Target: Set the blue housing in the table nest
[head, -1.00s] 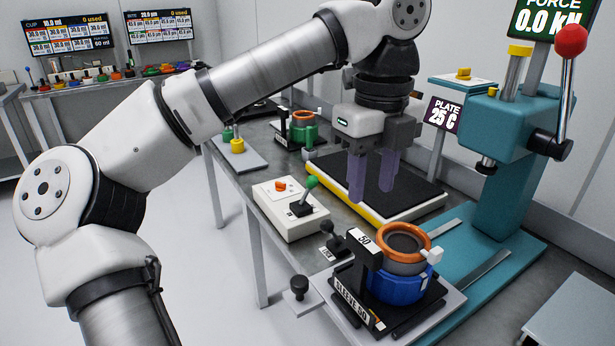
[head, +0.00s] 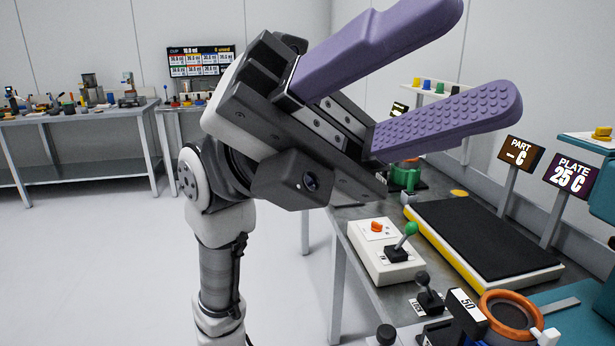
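My gripper (head: 480,58) is raised close to the camera, with its two purple fingers wide apart and nothing between them. It points up and to the right, well above the table. At the bottom right, an orange ring (head: 487,308) with a dark opening sits in the fixture marked 50 (head: 466,303). A sliver of blue housing (head: 474,322) shows beside it; the rest is cut off by the frame edge or hidden by the fixture. My gripper is apart from it. I cannot make out an empty table nest.
A control box (head: 385,262) with a green-knobbed lever stands left of a black-topped plate (head: 480,240), whose display reads 25 C. A green housing (head: 405,177) stands behind, partly hidden by my gripper. Teal press parts (head: 603,190) border the right. The floor at left is clear.

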